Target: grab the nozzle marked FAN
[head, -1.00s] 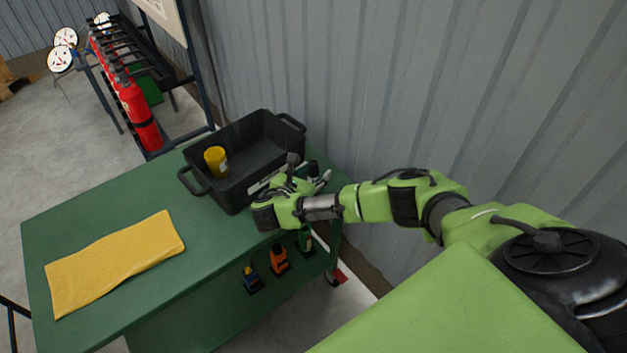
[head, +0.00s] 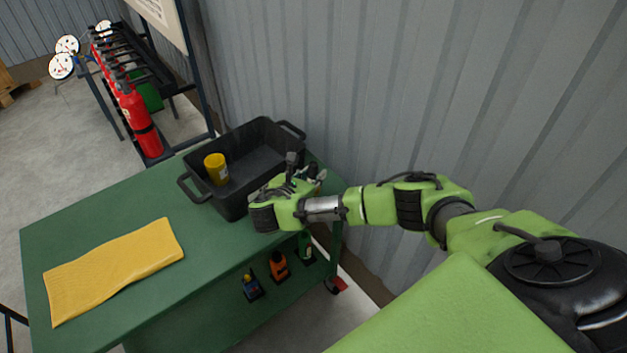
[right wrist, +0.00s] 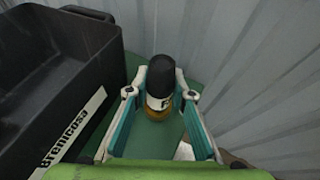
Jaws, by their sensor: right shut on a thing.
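A nozzle (right wrist: 160,82) with a black top, a white label and an amber-yellow base stands upright on the green bench top in the right wrist view. In the head view my right gripper (head: 312,178) is at the bench's far right corner, beside the black bin, and mostly hides the nozzle. My left gripper is not in view.
The black bin (head: 232,205) holds a yellow container (head: 216,168). A yellow cloth (head: 115,268) lies on the green bench (head: 200,240). Blue, orange (head: 278,266) and green items sit below the bench top. A corrugated wall (head: 400,90) rises close behind. Red extinguishers (head: 140,120) stand back left.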

